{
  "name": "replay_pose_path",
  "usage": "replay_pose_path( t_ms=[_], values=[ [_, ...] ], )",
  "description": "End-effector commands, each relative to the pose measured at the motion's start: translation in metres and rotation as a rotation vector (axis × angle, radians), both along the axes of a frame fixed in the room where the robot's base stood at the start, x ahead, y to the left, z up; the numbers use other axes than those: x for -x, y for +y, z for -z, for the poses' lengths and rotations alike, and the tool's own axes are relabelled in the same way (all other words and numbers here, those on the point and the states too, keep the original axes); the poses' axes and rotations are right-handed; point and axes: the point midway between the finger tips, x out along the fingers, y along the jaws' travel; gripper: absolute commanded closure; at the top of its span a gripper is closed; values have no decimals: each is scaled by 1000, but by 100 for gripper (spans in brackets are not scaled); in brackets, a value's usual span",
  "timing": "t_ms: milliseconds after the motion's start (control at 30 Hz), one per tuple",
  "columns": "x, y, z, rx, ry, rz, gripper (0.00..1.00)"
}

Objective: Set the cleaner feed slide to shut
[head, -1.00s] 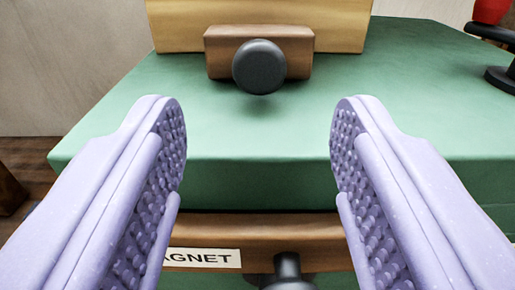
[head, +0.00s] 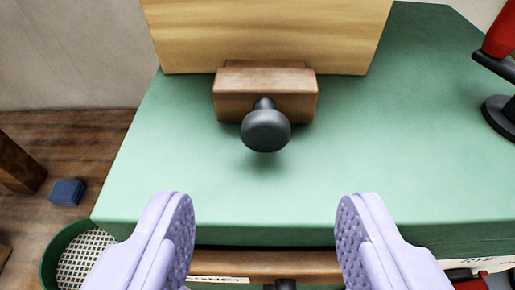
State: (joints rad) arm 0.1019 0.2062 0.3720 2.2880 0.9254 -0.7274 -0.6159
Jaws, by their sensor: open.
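A brown wooden slide (head: 232,104) with a round dark knob (head: 266,131) sticks out from the foot of a pale wooden box on the green machine top. I take it for the cleaner feed slide; no label on it shows. The knob points toward me. My gripper (head: 265,225) is open and empty, with its two lilac padded fingers wide apart. The knob lies ahead of the fingertips, about midway between them and apart from both.
The pale wooden box (head: 265,35) stands behind the slide. A lower brown drawer (head: 300,262) with a partly cut-off label and dark knob is below the green top's front edge (head: 265,234). A red-handled part (head: 500,40) stands at right. A green-rimmed sieve (head: 85,255) and blue block (head: 67,192) are lower left.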

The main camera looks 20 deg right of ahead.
Motion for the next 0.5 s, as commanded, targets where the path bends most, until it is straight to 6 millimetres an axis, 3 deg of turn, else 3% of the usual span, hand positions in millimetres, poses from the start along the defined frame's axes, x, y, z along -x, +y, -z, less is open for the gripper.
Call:
replay_pose_path(
  t_ms=[300, 500],
  values=[
    [-46, -16, 25, -3, 1, 2, 44],
    [-63, -20, 30, -1, 0, -1, 44]
  ],
)
